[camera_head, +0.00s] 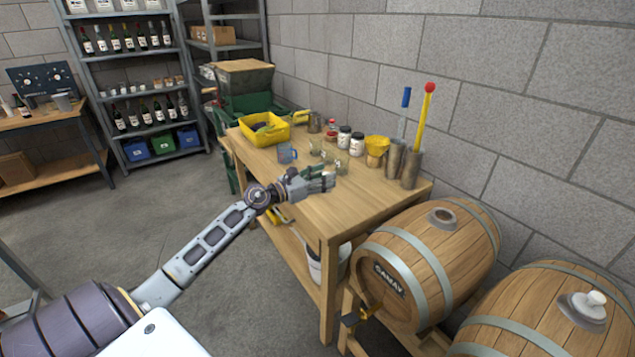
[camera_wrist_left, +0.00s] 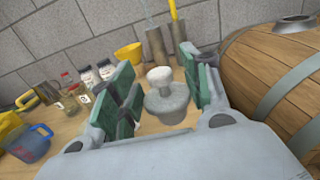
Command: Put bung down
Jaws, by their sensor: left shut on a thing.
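My left gripper (camera_head: 327,180) reaches over the wooden workbench (camera_head: 365,205) and is shut on a bung. In the left wrist view the grey bung (camera_wrist_left: 167,105) with its pale round knob (camera_wrist_left: 160,76) sits upright between the green-padded fingers. The gripper hides most of the bung in the head view, and I cannot tell whether its underside touches the bench. A similar grey bung with a white knob (camera_head: 588,303) sits on the nearer barrel (camera_head: 550,318). The barrel labelled Gamay (camera_head: 400,262) has an open bunghole (camera_head: 442,217). My right gripper is not in view.
On the bench stand a yellow crate (camera_head: 264,131), a blue jug (camera_head: 286,153), glasses, jars, a yellow funnel (camera_head: 377,145) and metal cylinders (camera_head: 411,168) with tall tools. The bench's near right part is clear. A block wall stands behind.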

